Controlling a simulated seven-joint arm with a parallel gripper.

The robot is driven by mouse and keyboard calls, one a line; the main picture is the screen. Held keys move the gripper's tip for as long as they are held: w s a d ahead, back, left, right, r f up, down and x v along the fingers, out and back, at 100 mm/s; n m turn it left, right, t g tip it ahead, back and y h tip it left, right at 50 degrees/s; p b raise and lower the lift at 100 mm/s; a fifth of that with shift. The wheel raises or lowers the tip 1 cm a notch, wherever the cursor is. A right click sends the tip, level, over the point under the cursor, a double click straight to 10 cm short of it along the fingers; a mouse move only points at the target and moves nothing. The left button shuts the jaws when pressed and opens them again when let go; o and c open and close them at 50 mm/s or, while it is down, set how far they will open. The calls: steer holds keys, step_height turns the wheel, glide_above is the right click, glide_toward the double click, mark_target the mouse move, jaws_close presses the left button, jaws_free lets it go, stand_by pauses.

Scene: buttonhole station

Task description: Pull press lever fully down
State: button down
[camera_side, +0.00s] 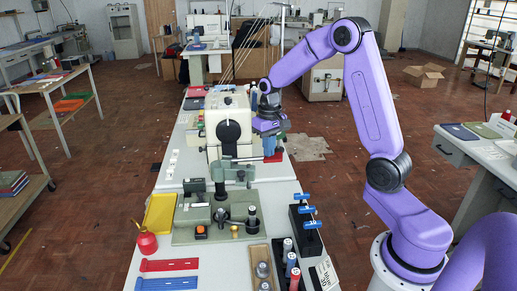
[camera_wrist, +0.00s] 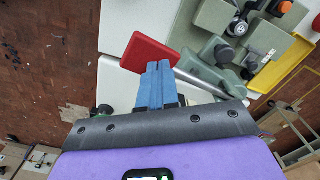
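The press lever ends in a flat red handle (camera_side: 273,156) on a grey rod that runs out to the right from the green press (camera_side: 236,172). The lever looks about level in the side view. In the wrist view the red handle (camera_wrist: 148,52) lies just beyond my fingertips, with its rod leading right to the press (camera_wrist: 215,65). My gripper (camera_side: 269,143) is just above the handle, with its blue fingers pointing down. In the wrist view the two fingers (camera_wrist: 158,66) are side by side with nothing between them. I cannot tell whether they touch the handle.
A cream machine (camera_side: 229,122) stands behind the press. A black block with blue-handled tools (camera_side: 305,218) and a wooden tray (camera_side: 261,265) stand in front.

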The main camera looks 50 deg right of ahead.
steer(key=shift+f, duration=2.1)
step_height(320, 180, up, 13)
steer(key=shift+a, duration=0.1)
steer(key=s+a+n, duration=0.7)
steer(key=s+a, duration=0.4)
steer(key=a, duration=0.3)
steer(key=s+a+f+n, duration=0.1)
steer(key=s+n, duration=0.3)
steer(key=s, duration=0.5)
steer(key=s+a+f+n, duration=0.2)
steer(key=s+f+n, duration=0.1)
steer(key=s, duration=0.7)
steer(key=shift+a+n, duration=0.3)
steer(key=shift+n, duration=0.5)
